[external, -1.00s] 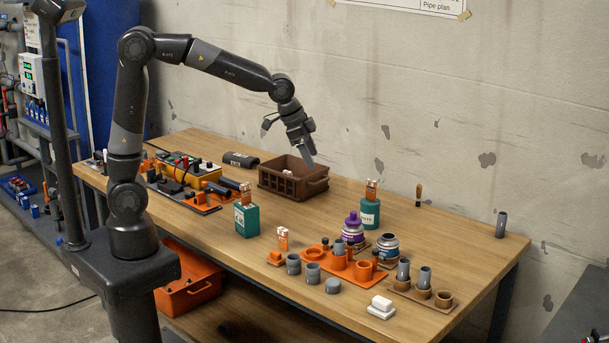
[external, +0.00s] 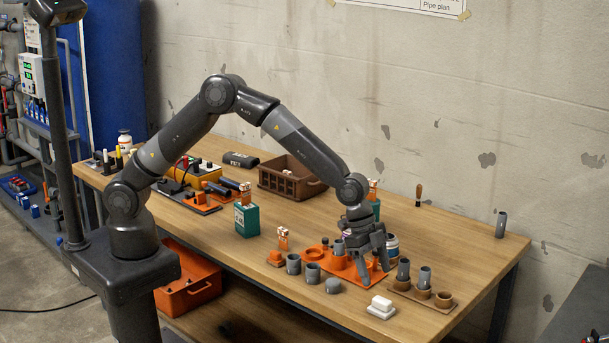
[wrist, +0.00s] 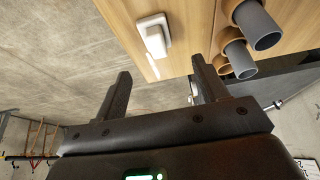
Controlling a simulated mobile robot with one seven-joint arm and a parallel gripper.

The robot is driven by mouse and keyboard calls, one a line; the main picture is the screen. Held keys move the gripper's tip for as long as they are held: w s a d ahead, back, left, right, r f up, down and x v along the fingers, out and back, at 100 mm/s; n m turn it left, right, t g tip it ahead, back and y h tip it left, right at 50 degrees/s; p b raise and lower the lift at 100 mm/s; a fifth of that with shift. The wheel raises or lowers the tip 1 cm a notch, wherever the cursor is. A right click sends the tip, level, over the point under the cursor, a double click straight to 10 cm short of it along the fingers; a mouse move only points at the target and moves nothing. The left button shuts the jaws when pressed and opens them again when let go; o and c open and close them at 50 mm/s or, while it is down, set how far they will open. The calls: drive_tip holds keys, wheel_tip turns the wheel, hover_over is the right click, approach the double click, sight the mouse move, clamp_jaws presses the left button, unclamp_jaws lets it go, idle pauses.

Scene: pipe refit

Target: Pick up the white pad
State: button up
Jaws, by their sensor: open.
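The white pad (external: 382,303) lies on a white base or tray at the table's front edge, in the lower right of the external view. It also shows in the wrist view (wrist: 154,40), near the top middle, on its pale base. My gripper (external: 374,277) is above the orange fixture, a little above and left of the pad, with its fingers pointing down. In the wrist view my gripper's two fingers (wrist: 160,82) are apart with nothing between them. The pad lies beyond the fingertips, clear of them.
A brown holder (external: 442,302) with grey pipe pieces stands right of the pad. Grey cups (external: 333,286) stand to its left. The orange fixture (external: 314,254) is partly behind my gripper. A teal container (external: 246,220) stands farther left, and a brown crate (external: 285,180) at the back.

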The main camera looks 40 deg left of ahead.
sight(382, 299)
drive_tip(key=x, duration=0.4)
drive_tip(key=shift+a, duration=0.1)
drive_tip(key=x, duration=0.5)
drive_tip(key=shift+s+f, duration=0.1)
drive_tip(key=shift+s, duration=0.1)
drive_tip(key=c, duration=1.1)
